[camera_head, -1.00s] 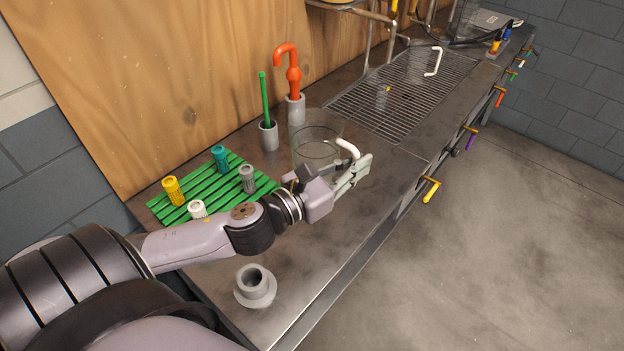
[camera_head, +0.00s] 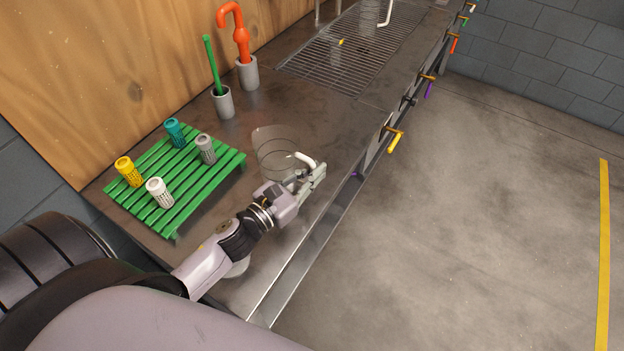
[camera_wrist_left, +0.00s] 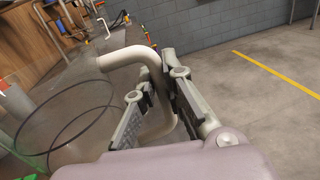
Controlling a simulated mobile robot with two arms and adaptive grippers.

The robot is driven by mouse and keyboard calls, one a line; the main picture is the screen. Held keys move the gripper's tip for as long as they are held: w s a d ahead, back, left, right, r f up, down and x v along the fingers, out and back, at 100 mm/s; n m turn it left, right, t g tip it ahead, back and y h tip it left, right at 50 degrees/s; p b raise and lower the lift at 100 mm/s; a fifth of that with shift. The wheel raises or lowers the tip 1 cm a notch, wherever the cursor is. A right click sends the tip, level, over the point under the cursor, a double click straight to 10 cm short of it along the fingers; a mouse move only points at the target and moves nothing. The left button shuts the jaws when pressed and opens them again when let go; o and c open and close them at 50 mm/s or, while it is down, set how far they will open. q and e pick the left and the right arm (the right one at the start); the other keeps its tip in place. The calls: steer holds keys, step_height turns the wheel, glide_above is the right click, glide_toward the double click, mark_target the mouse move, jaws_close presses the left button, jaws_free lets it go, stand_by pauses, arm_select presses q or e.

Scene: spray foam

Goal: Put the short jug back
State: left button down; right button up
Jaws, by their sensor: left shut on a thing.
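The clear jug (camera_head: 272,146) with a white handle (camera_head: 303,158) is near the counter's front edge, right of the green rack. It looks upright; I cannot tell whether its base touches the counter. My left gripper (camera_head: 316,176) is shut on the handle. In the left wrist view, the fingers (camera_wrist_left: 158,105) close around the white handle (camera_wrist_left: 150,62), and the clear jug body (camera_wrist_left: 75,125) is to their left. A second white handle (camera_head: 387,13) shows at the far grate; its body is hard to make out. My right gripper is not in view.
The green slatted rack (camera_head: 180,184) holds yellow, teal, grey and white nozzle-like pieces. Grey cups hold a green stick (camera_head: 212,66) and an orange hooked piece (camera_head: 238,35). A metal grate (camera_head: 345,48) lies farther back. Coloured-handled valves (camera_head: 394,141) line the front edge.

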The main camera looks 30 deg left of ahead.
arm_select(q)
step_height(320, 180, down, 3)
steer(key=shift+w+r, duration=0.1)
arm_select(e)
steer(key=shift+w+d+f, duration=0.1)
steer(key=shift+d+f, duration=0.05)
arm_select(q)
steer(key=shift+f+b, duration=0.2)
steer(key=shift+b, duration=0.1)
steer(key=c, duration=1.7)
jaws_free()
steer(key=shift+r, duration=0.1)
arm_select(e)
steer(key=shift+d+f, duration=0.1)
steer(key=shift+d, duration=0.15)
